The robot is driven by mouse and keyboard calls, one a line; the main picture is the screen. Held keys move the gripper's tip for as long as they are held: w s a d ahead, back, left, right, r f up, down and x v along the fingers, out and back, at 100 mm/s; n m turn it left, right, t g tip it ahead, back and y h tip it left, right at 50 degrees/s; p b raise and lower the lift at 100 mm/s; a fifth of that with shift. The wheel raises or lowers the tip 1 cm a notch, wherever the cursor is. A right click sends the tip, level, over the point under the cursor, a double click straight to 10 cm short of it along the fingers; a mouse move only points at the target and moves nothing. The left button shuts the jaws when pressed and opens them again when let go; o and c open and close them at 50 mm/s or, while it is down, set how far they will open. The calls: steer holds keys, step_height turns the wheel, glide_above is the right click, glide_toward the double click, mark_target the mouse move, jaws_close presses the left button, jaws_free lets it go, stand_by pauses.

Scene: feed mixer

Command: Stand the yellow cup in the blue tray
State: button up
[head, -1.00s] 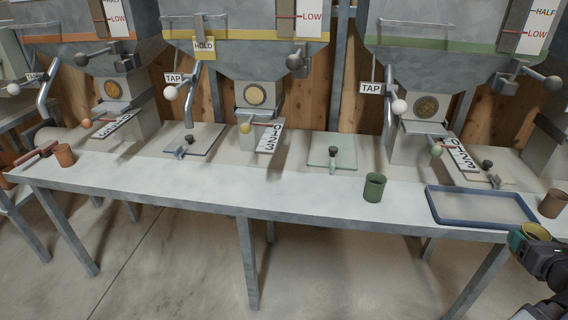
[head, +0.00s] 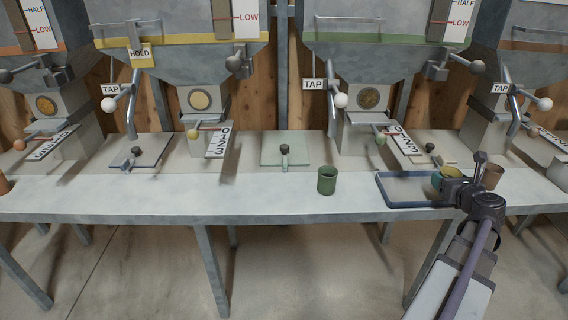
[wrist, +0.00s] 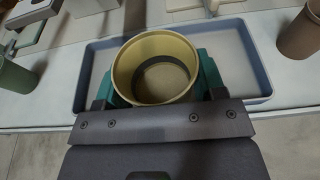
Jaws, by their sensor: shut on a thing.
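My gripper (wrist: 157,82) is shut on the cup, with a teal finger on each side; the gripper also shows in the head view (head: 450,180). The cup's base is hidden, so I cannot tell whether it touches the tray floor.
A green cup (head: 327,180) stands left of the tray. A brown cup (head: 493,174) stands close to its right. Mixers with taps and hanging tags line the back of the bench (head: 260,205). The tray floor around the held cup looks clear.

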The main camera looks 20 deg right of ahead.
glide_above(429, 190)
steer(key=shift+w, duration=0.1)
stand_by(0.4)
steer(key=shift+f+b, duration=1.85)
steer(key=shift+b, duration=0.05)
steer(key=shift+r, duration=0.1)
